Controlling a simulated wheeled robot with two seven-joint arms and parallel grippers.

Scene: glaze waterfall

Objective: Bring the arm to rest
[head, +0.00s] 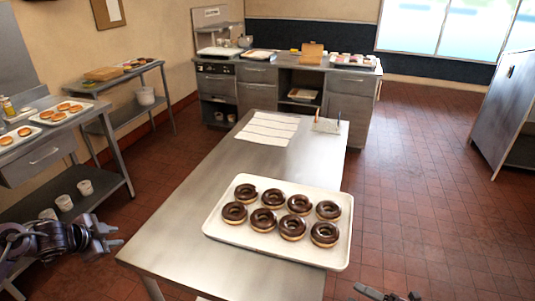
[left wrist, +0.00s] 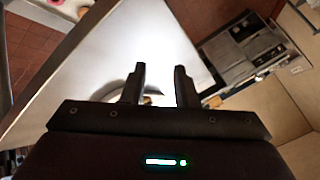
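My left gripper (head: 118,236) hangs in the air at the left of the steel table, off its near left edge. Its two fingers are apart with nothing between them in the head view. The left wrist view also shows the fingers of my left gripper (left wrist: 160,85) spread, with a bright surface beyond them. My right gripper (head: 388,294) shows only in part at the bottom edge of the head view, right of the table. Its opening is not clear.
A white tray (head: 215,231) of several chocolate-glazed donuts (head: 292,227) lies on the steel table (head: 180,235). White sheets (head: 268,128) and a small holder (head: 327,126) lie at its far end. A side bench (head: 95,135) with trays stands left. Red floor (head: 430,200) is clear at right.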

